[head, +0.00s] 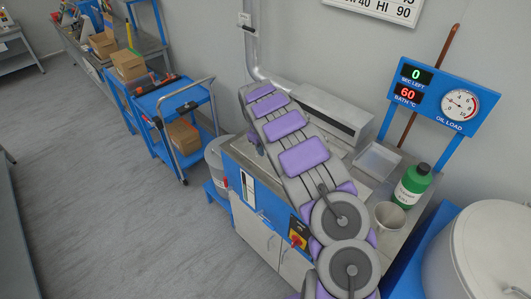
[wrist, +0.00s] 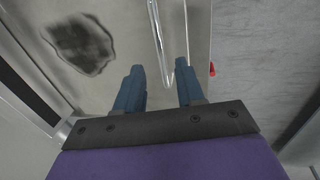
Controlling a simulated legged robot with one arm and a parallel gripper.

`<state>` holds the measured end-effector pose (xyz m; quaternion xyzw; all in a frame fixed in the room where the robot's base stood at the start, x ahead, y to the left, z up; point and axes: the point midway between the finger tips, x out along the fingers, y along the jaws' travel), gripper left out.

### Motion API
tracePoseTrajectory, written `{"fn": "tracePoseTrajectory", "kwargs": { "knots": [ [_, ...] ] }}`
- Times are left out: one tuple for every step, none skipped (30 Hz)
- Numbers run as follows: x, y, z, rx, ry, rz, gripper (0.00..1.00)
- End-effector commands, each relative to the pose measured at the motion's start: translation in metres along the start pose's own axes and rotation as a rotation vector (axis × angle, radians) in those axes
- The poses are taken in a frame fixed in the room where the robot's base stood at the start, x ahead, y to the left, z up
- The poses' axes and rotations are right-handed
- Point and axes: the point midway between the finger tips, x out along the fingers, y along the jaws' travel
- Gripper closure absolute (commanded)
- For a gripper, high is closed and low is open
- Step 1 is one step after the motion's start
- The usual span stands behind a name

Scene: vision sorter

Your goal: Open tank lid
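In the wrist view my gripper (wrist: 160,78) is open, its two blue-grey fingers apart with no object shut between them. A thin metal bar (wrist: 157,30) runs down the picture and ends between the fingertips; I cannot tell whether it touches them. Behind it is a pale metal panel (wrist: 115,15) with a dark stain (wrist: 80,45). I cannot tell for sure whether this is the tank lid. In the head view my purple and grey arm covers much of a cabinet (head: 262,238) with a blue front, and my gripper cannot be made out.
A green bottle (head: 412,186) and a metal beaker (head: 389,216) stand on the cabinet's right side near a shallow tray (head: 377,161). A white drum (head: 490,255) is at right. A blue sign (head: 440,100) reads 0 and 60. A blue cart (head: 172,100) stands left; floor there is clear.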

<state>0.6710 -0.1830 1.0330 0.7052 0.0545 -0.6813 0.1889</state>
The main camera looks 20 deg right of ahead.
Motion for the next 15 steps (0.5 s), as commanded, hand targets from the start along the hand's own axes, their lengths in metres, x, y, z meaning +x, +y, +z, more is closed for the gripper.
{"fn": "tracePoseTrajectory", "kwargs": {
  "knots": [
    [0.01, -0.001, 0.001, -0.001, -0.002, -0.003, 0.62],
    [0.014, -0.001, 0.001, -0.001, -0.003, -0.002, 0.62],
    [0.018, -0.001, 0.001, -0.001, -0.003, -0.002, 0.62],
    [0.021, -0.001, 0.001, -0.001, -0.003, -0.001, 0.62],
    [0.024, -0.001, 0.001, -0.001, -0.003, 0.0, 0.62],
    [0.026, -0.001, 0.001, -0.001, -0.003, 0.001, 0.62],
    [0.028, -0.001, 0.001, -0.001, -0.003, 0.001, 0.62],
    [0.03, -0.001, 0.001, -0.001, -0.002, 0.001, 0.62],
    [0.031, -0.001, 0.001, -0.001, -0.002, 0.001, 0.62],
    [0.032, -0.001, 0.001, -0.001, -0.002, 0.001, 0.62],
    [0.033, -0.001, 0.0, -0.001, -0.001, 0.001, 0.62],
    [0.033, 0.0, 0.0, -0.001, -0.001, 0.001, 0.62],
    [0.033, 0.0, 0.0, -0.001, -0.001, 0.001, 0.62],
    [0.033, 0.0, 0.0, -0.001, -0.001, 0.001, 0.62],
    [0.033, 0.0, 0.0, -0.001, -0.001, 0.001, 0.62]
  ]
}}
